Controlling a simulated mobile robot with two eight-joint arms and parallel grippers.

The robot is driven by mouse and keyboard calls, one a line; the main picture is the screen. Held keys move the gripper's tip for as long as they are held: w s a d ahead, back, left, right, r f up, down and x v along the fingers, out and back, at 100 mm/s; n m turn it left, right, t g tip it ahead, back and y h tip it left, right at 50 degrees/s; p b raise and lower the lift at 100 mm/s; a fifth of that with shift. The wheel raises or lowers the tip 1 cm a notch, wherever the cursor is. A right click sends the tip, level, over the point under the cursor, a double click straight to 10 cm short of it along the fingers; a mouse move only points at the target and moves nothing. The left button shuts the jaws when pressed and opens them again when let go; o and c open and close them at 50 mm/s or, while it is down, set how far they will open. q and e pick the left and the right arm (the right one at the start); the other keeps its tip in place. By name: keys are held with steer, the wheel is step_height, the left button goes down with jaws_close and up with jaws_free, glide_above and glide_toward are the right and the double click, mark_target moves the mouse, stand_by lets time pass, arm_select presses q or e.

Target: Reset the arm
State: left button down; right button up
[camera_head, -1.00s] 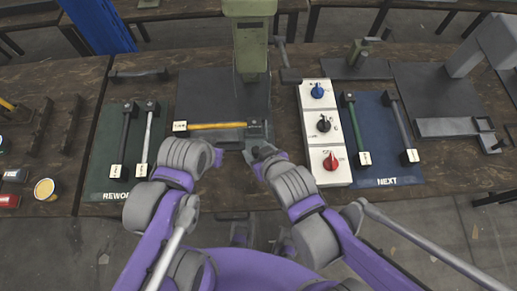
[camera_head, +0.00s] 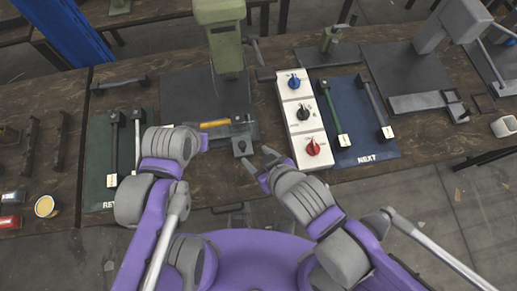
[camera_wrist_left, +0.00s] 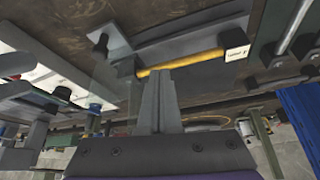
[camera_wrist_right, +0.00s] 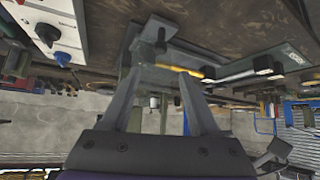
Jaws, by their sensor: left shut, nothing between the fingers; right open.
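The yellow-handled bar (camera_head: 214,124) lies across the dark plate of the green press (camera_head: 222,45). It also shows in the left wrist view (camera_wrist_left: 190,62), its white-labelled end to the right. My left gripper (camera_wrist_left: 160,75) is shut and empty, its fingertips close to the bar in that view. I cannot tell whether they touch it. In the head view my left forearm hides part of the bar.
A white control box (camera_head: 304,122) with blue, black and red knobs stands right of the press. The blue NEXT mat (camera_head: 352,108) holds two bars. The green REWORK mat (camera_head: 97,160) on the left holds bars, partly hidden by my left arm.

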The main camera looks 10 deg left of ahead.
steer(key=shift+s+r, duration=0.1)
stand_by(0.6)
steer(key=w+d+m+h, duration=0.2)
steer(key=d+m, duration=0.2)
steer(key=d, duration=0.6)
steer(key=w+d+f+m+g+h, duration=0.1)
steer(key=w+d+m+h, duration=0.1)
steer(key=d, duration=0.8)
steer(key=shift+w+m+h, duration=0.4)
steer(key=shift+m+h, duration=0.4)
steer(key=shift+m, duration=0.1)
